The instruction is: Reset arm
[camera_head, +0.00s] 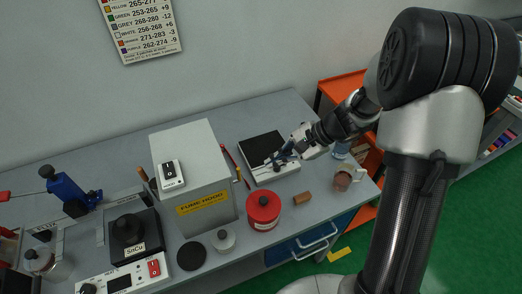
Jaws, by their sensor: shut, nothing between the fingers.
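My arm comes in from the right in the head view and reaches over the bench. My gripper (276,160) is at its end, above or near a white device with a black top (267,157). The fingers look closed and hold nothing. I cannot tell whether they touch the device. Part of the device is hidden behind the gripper.
A grey box labelled fume hood (197,170) stands left of the gripper, with a red canister (263,211) in front. A brown block (302,198) and a mug (343,180) sit near the right edge. An orange shelf (345,92) stands behind my arm.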

